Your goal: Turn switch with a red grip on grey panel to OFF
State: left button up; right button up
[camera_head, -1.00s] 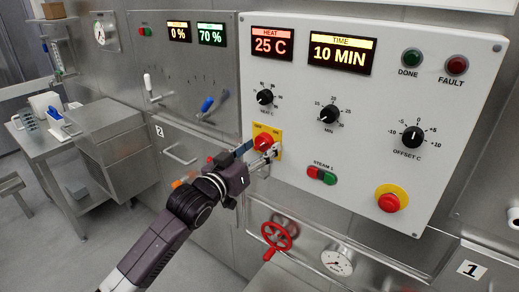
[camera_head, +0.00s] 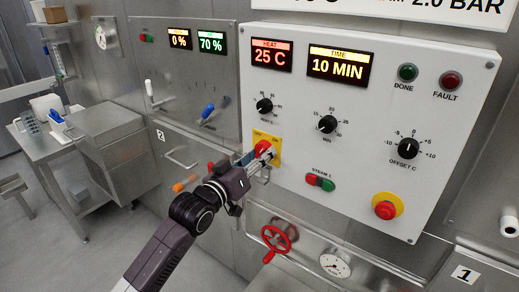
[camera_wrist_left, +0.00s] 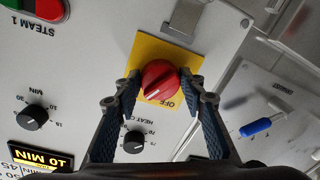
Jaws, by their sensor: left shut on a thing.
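The red grip of the switch (camera_head: 263,147) sits on a yellow plate (camera_head: 277,146) on the light grey panel. My left gripper (camera_head: 260,156) is shut on this red grip. In the left wrist view the two fingers stand on either side of the red grip (camera_wrist_left: 160,80). A white mark on the grip points to the lower left there, while the OFF label (camera_wrist_left: 169,104) is at the plate's lower right. Part of the plate is hidden by a finger. My right gripper is not in view.
Black knobs, including the minutes knob (camera_head: 327,124), sit above and right of the switch. The green and red STEAM 1 buttons (camera_head: 320,182) and the red emergency button (camera_head: 386,209) are lower right. A red handwheel (camera_head: 276,239) is below.

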pick_arm(q)
jog(key=n+p, duration=0.3)
jog(key=shift+r+n, duration=0.3)
jog(key=n+p, duration=0.3)
jog(key=shift+n+g, duration=0.3)
jog(key=n+p, duration=0.2)
jog(key=n, duration=0.1)
jog(key=shift+h, duration=0.3)
jog(key=shift+n+p, duration=0.85)
jog(key=shift+n, duration=1.35)
jog(key=o, duration=1.2)
jog(key=shift+c, duration=0.2)
